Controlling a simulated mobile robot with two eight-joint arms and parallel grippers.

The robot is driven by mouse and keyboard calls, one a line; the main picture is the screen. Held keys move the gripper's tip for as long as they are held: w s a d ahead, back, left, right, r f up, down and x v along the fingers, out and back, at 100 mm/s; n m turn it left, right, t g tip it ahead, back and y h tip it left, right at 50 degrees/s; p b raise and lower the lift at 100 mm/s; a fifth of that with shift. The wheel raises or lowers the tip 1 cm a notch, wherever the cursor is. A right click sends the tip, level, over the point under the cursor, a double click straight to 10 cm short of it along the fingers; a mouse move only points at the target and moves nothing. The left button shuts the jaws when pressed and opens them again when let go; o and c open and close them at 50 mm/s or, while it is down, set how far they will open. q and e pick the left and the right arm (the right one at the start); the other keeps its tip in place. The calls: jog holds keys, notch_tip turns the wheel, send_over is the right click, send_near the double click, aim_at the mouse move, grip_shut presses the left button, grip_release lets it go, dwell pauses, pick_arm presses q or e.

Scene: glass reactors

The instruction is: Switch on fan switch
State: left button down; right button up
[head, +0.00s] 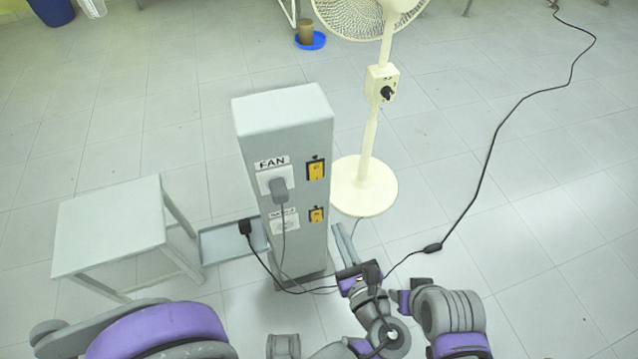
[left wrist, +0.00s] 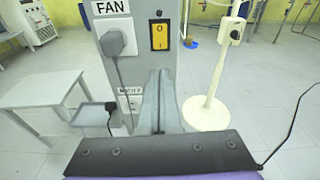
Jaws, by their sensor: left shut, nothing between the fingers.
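The fan switch is a yellow rocker (head: 316,170) on the grey post, right of the socket labelled FAN. It also shows in the left wrist view (left wrist: 159,37); I cannot tell its setting for sure. A grey plug (head: 280,190) sits in the FAN socket. My left gripper (head: 342,230) is shut and empty, its fingers pointing toward the post. In the left wrist view the fingertips (left wrist: 160,75) appear below the fan switch, apart from it in the picture. The fingers hide the lower switch there. My right gripper is not in view.
A second yellow switch (head: 316,215) and a lower socket (head: 285,222) are on the post. The cream standing fan (head: 364,186) is behind on the right. A loose black plug (head: 245,227) lies by a small tray beside a white table (head: 112,225). A black cable crosses the floor.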

aim_at(317, 179)
pick_arm(q)
jog(key=shift+s+m, duration=0.1)
jog(key=shift+m, duration=0.3)
jog(key=b+x, duration=0.2)
jog(key=x, duration=1.2)
jog(key=shift+r, duration=0.15)
jog(key=shift+w, duration=0.25)
jog(key=shift+s+f, duration=0.1)
jog(key=shift+f, duration=0.1)
